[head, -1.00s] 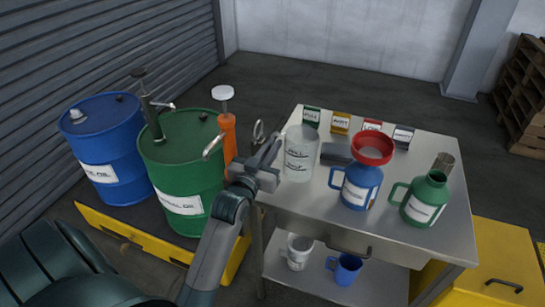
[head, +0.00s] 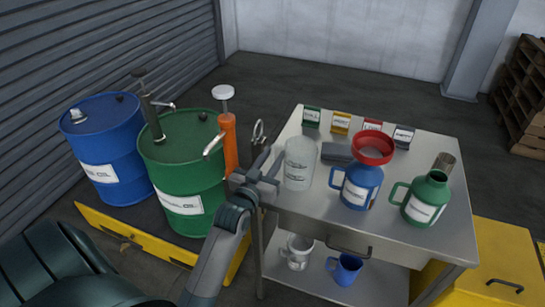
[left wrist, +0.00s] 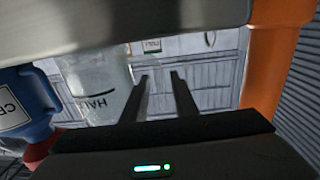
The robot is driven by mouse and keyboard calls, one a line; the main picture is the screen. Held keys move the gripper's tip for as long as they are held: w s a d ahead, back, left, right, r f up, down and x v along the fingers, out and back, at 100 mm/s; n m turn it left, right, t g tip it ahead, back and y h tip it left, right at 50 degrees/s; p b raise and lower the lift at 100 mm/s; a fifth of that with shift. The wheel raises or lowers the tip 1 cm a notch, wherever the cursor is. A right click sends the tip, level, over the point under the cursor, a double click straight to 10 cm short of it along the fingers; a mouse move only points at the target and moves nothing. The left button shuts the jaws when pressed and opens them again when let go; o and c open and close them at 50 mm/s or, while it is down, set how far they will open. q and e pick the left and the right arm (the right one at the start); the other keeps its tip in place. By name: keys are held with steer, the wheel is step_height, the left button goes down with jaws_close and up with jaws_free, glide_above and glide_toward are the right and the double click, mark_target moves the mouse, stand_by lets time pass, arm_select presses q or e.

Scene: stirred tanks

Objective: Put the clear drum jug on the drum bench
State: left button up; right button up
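The clear drum jug (head: 299,165) is a see-through, marked vessel. It stands upright on the left part of the steel bench (head: 405,232), near its left edge. My left gripper (head: 273,162) is just left of the jug, at the bench edge. In the left wrist view its two fingers (left wrist: 160,80) are apart, with background showing between them. The jug (left wrist: 95,85) is close beside the left finger there. I cannot tell whether the finger touches the jug's handle. My right gripper is not in view.
A blue jug with a red funnel (head: 360,188) and a green jug (head: 427,200) stand right of the clear jug. Small label blocks (head: 340,123) line the back. Green (head: 180,175) and blue (head: 103,150) drums and an orange pump (head: 230,140) stand left.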

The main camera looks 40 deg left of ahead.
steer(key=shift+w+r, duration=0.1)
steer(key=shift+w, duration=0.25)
arm_select(q)
steer(key=shift+r, duration=0.15)
